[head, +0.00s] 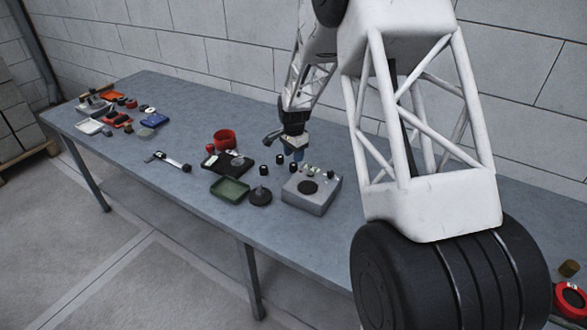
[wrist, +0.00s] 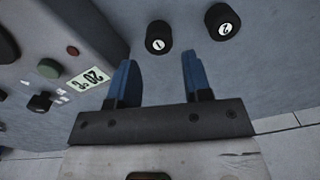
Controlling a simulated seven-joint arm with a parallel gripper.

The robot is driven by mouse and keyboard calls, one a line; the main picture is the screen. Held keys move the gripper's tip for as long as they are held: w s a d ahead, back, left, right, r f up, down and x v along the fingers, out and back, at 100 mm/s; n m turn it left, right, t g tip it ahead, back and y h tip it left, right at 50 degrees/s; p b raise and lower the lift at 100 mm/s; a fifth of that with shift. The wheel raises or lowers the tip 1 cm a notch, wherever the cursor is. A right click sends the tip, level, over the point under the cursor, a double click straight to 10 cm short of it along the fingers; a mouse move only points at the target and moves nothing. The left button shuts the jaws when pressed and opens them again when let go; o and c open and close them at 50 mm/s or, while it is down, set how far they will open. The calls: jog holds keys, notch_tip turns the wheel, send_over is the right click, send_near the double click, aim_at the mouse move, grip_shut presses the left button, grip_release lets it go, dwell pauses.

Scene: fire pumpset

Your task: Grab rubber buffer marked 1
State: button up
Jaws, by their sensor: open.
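The rubber buffer marked 1 (wrist: 158,37) is a short black cylinder with a white numbered disc on top, standing on the grey table. In the wrist view it lies just beyond the fingertips, roughly in line with the gap between them. My gripper (wrist: 157,60) is open, with two blue fingers apart and nothing between them. In the head view my gripper (head: 297,154) is over the table near several small black cylinders, whose numbers are too small to read.
A grey control box (head: 312,190) stands close to my gripper; it also shows at left in the wrist view (wrist: 75,35). A green tray (head: 230,189), a black round-based item (head: 260,196) and a red container (head: 225,139) stand left.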

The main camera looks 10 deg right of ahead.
aim_at(294, 165)
jog(key=shift+f, duration=0.25)
jog(key=shift+f, duration=2.45)
jog(key=shift+c, duration=0.3)
jog(key=c, duration=0.6)
jog(key=shift+r, duration=5)
